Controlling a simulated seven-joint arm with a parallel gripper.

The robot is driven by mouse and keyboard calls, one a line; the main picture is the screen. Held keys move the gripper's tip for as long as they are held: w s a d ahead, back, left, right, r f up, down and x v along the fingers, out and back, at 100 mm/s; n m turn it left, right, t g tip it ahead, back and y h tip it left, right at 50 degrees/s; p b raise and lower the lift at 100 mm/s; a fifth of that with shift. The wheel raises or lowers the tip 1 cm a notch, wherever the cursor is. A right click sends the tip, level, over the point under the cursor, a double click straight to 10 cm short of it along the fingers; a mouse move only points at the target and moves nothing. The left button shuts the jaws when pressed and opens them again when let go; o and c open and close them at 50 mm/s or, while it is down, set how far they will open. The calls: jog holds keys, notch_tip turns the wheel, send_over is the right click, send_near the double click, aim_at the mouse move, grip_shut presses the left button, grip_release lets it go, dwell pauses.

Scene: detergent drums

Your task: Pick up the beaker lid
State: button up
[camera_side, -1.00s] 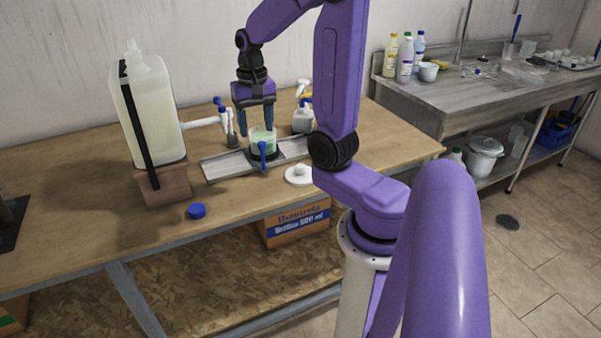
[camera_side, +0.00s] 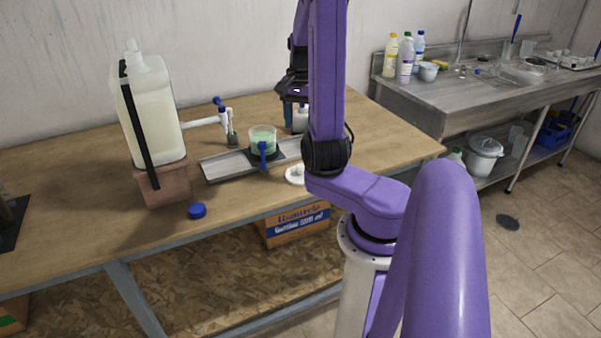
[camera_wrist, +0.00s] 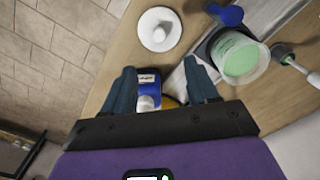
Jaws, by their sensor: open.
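The beaker lid, a white disc with a round knob (camera_side: 294,178), lies on the wooden table in front of the metal tray, partly hidden by my arm in the side view. It shows whole at the top of the wrist view (camera_wrist: 159,29). My gripper (camera_wrist: 160,70) is open and apart from the lid, which lies beyond the fingertips. In the side view the gripper is mostly hidden behind my arm link. The beaker with green liquid (camera_side: 263,141) stands on the tray without a cover; it also shows in the wrist view (camera_wrist: 240,60).
A metal tray (camera_side: 226,166) lies under the beaker, with a blue handle (camera_side: 263,152) beside it. A bottle (camera_wrist: 151,86) shows between my fingers. A large white drum (camera_side: 155,115) and a blue cap (camera_side: 197,211) stand left. The table's front is mostly clear.

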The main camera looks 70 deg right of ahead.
aim_at(300, 165)
notch_tip(300, 165, down, 15)
jog(key=shift+r, duration=0.2)
dwell(0.6)
grip_shut()
